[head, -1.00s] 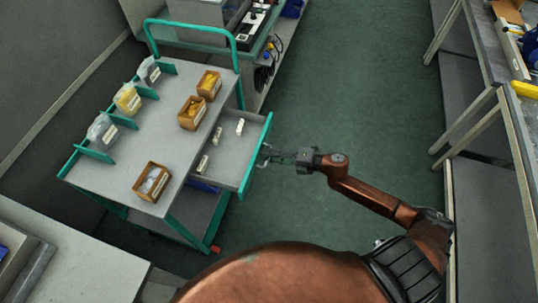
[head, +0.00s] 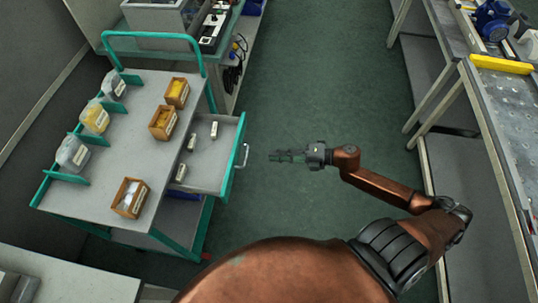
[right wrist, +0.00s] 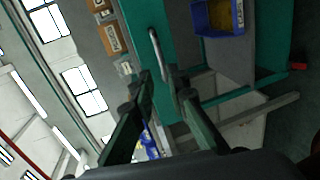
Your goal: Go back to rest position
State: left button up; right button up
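My right gripper (head: 275,156) is in the middle of the head view, over bare floor, to the right of the cart's open drawer (head: 215,165). It is apart from the drawer's metal handle (head: 245,155) and holds nothing. In the right wrist view its two fingers (right wrist: 160,85) stand apart, with the handle (right wrist: 157,52) ahead of them and a gap between. The drawer holds a few small pale labelled items (head: 214,130). My left gripper does not show in the head view.
The teal-edged cart (head: 110,190) carries wooden boxes (head: 130,197) and clear bags (head: 72,153). A workbench (head: 505,110) stands at the right and a pale table (head: 60,285) at the lower left. A blue bin (right wrist: 218,17) shows in the right wrist view. Green floor (head: 310,90) lies free between.

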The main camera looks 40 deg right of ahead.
dwell(0.5)
